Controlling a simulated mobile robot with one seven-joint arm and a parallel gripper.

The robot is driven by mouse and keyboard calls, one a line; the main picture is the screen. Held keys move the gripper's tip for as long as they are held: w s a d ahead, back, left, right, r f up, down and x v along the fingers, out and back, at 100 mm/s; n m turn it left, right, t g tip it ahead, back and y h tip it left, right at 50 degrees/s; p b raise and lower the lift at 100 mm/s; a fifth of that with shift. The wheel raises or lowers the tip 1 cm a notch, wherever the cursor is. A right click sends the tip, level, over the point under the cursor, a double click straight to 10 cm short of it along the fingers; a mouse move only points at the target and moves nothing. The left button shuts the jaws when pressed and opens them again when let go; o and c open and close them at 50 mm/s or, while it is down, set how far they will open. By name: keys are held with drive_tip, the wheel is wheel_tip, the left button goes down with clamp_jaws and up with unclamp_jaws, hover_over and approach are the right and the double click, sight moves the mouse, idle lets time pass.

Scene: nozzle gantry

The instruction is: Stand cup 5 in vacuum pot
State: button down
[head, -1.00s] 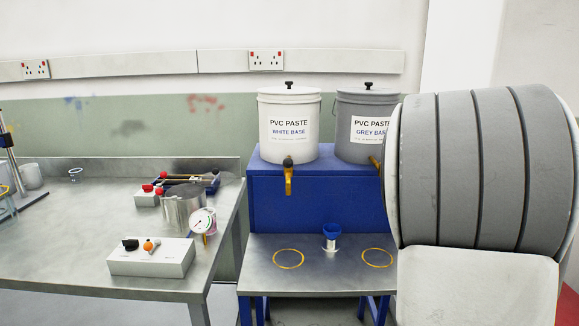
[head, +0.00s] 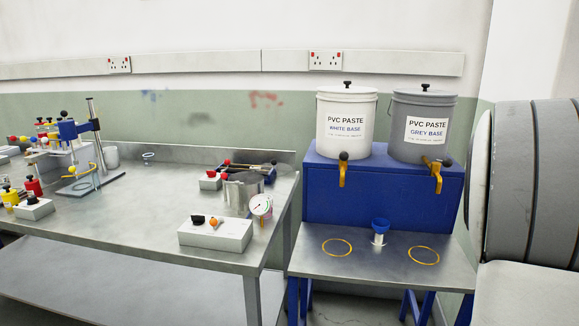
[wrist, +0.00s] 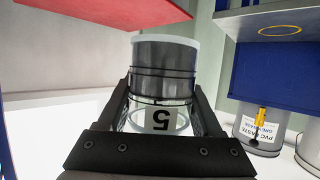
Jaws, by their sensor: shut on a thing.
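Cup 5 (wrist: 165,65) is a clear cup with dark grey contents and a white label reading 5. My gripper (wrist: 160,98) is shut on it, with a dark finger on each side. The label and the background are upside down in the wrist view, so the cup appears upright. The cup and gripper are not visible in the head view. The vacuum pot (head: 238,195) is a metal cylinder near the right end of the steel bench, with a round gauge (head: 261,205) at its front right. I cannot tell whether its top is open.
A white control box (head: 215,235) with knobs stands in front of the pot. A smaller switch box (head: 210,182) and a tool tray are behind it. A blue stand (head: 380,190) with two paste buckets is to the right.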

drive_tip(key=w+a+f+n+t+y, duration=0.2)
drive_tip(key=w+a+f+n+y, duration=0.1)
drive_tip(key=w+a, duration=0.4)
drive_tip(key=w+a+f+n+t+y, duration=0.2)
drive_tip(key=w+a+n+t, duration=0.1)
drive_tip(key=w+a, duration=0.45)
drive_tip(key=w+a+f+n+t+y, duration=0.1)
drive_tip(key=w+a+f+n+y, duration=0.15)
drive_tip(key=a, duration=0.75)
drive_tip(key=w+a+f+n+y, duration=0.1)
drive_tip(key=a+f+n+y, duration=0.25)
drive_tip(key=a, duration=0.55)
wheel_tip(320, 180, up, 13)
drive_tip(key=p, duration=1.4)
drive_tip(key=shift+w+y+p, duration=0.2)
drive_tip(key=shift+y+p, duration=0.1)
drive_tip(key=shift+p, duration=0.1)
